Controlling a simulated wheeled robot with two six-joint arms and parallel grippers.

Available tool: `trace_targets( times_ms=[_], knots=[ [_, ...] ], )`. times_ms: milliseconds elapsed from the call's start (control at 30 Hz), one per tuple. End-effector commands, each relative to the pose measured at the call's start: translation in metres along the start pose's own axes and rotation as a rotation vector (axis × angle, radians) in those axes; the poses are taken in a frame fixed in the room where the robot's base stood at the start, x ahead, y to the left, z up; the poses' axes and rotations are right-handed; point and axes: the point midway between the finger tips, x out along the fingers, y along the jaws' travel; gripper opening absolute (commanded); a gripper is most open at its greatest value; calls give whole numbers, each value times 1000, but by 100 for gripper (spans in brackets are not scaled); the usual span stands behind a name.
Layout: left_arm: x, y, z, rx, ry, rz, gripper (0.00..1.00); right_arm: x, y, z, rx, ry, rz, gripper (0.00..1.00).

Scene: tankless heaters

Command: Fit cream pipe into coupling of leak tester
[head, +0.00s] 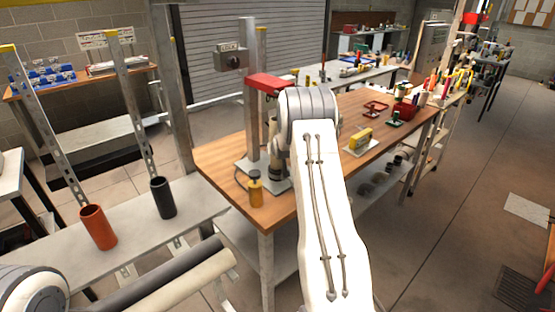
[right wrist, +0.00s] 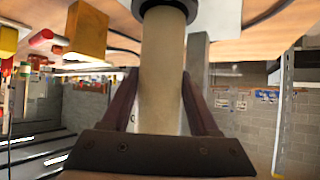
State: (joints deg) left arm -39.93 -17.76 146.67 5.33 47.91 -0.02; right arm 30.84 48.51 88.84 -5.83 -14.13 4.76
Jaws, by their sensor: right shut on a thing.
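The leak tester (head: 253,120) stands on the wooden bench, with a post, a red top arm (head: 268,84) and a metal base plate. A dark round coupling (head: 276,172) sits low on it, partly behind my right arm. In the right wrist view, my right gripper (right wrist: 160,75) is shut on the cream pipe (right wrist: 162,60). The pipe's far end meets a dark ring (right wrist: 166,6), which looks like the coupling; how deep it sits is hidden. In the head view my right arm hides the gripper and most of the pipe. My left gripper is not in view.
Upright orange (head: 98,228) and dark (head: 162,198) pipes stand on the grey shelf at left. A yellow device (head: 360,139) lies to the right.

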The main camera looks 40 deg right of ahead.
Motion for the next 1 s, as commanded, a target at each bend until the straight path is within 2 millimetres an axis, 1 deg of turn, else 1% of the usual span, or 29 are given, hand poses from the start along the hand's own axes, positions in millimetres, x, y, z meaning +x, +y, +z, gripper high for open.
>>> trace_targets(
  times_ms=[33,167,233,400,433,467,500,833,933,1000],
  knots=[
    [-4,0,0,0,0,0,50,6,1,16,-1,-24,1,0],
    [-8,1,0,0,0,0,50,15,2,35,1,-33,3,0],
    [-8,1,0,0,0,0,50,17,2,39,1,-35,3,0],
    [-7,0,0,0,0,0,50,18,2,41,0,-34,3,0],
    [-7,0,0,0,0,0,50,18,2,41,0,-36,3,65],
    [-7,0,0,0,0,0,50,18,2,41,0,-36,3,76],
    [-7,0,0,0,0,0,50,18,2,42,0,-36,3,91],
    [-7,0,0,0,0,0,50,16,2,34,1,-23,2,91],
    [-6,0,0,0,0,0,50,11,2,33,1,-20,2,91],
    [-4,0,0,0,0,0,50,3,2,32,1,-19,2,91]
  ],
)
